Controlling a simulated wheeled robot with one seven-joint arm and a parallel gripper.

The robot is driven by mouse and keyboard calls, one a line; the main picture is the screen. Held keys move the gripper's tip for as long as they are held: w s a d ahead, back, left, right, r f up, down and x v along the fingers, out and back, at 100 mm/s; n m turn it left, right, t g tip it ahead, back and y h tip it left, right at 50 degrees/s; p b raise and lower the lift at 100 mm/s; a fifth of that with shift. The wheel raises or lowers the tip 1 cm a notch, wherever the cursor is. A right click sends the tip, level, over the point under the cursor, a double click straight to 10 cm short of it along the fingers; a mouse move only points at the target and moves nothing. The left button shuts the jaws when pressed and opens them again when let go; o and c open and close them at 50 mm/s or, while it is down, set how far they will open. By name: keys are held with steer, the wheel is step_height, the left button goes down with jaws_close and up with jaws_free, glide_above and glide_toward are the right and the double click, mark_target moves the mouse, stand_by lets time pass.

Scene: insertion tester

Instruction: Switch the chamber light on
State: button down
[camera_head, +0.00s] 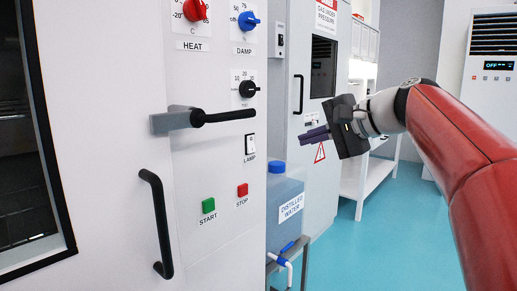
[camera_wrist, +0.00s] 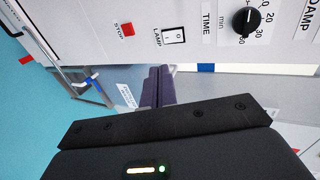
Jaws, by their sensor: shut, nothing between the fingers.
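The lamp switch (camera_head: 250,144) is a small white rocker in a black frame, labelled LAMP, on the front panel of the white chamber. It also shows in the wrist view (camera_wrist: 174,37), above the fingertips; which way it is tipped is too small to tell. My gripper (camera_head: 304,135) is shut and empty, its dark purple fingers pointing left toward the panel. It is to the right of the switch in the head view and apart from it. The fingers also show in the wrist view (camera_wrist: 158,72). The chamber window (camera_head: 25,150) looks dark inside.
A black-handled lever (camera_head: 220,116) sticks out left of and above the switch. STOP (camera_head: 242,190) and START (camera_head: 208,205) buttons are below, a black timer knob (camera_head: 248,89) above. A blue water container (camera_head: 284,210) stands beside the chamber. The turquoise floor (camera_head: 375,240) is open.

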mark_target(252, 149)
steer(key=x, duration=0.9)
steer(key=r+x, duration=0.1)
steer(key=x, duration=0.4)
steer(key=shift+w+a+p, duration=0.1)
steer(key=shift+a+p, duration=0.05)
steer(key=shift+p, duration=0.15)
steer(key=shift+w+a+b, duration=0.1)
steer(key=shift+b, duration=0.5)
